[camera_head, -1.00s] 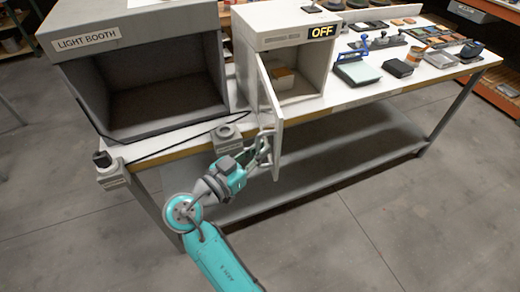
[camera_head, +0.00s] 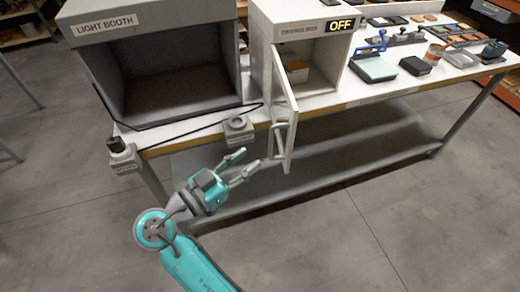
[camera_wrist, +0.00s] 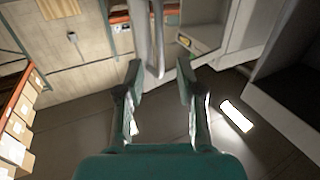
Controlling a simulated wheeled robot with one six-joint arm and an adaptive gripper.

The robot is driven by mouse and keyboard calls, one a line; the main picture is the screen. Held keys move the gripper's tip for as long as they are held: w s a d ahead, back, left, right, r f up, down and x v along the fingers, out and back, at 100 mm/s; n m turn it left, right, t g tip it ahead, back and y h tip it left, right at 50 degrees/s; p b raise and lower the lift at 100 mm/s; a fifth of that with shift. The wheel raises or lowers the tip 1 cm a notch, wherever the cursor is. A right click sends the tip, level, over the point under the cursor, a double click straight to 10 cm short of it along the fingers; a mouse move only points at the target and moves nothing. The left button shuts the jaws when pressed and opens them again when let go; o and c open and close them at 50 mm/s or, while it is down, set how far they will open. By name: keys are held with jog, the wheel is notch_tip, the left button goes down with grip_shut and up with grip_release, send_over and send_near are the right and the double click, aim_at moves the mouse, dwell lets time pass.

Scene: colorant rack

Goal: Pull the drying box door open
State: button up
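The drying box (camera_head: 262,40) stands on the bench with an "OFF" display on its top front edge. Its pale door (camera_head: 286,100) is hinged at the left and stands swung out well past the bench's front edge. The door's handle (camera_head: 278,143) is a grey bar low on the door's outer face. My gripper (camera_head: 247,163) is open and empty, just left of the handle and apart from it. In the wrist view, my gripper (camera_wrist: 159,80) has its fingers spread, with a grey bar, apparently the handle (camera_wrist: 157,45), beyond the gap.
The light booth (camera_head: 160,70) stands left of the drying box. A small grey holder (camera_head: 238,128) and a cable lie at the bench's front edge. A yellowish block (camera_head: 297,71) sits inside the box. The floor before the bench is clear.

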jog(key=shift+v, duration=1.8)
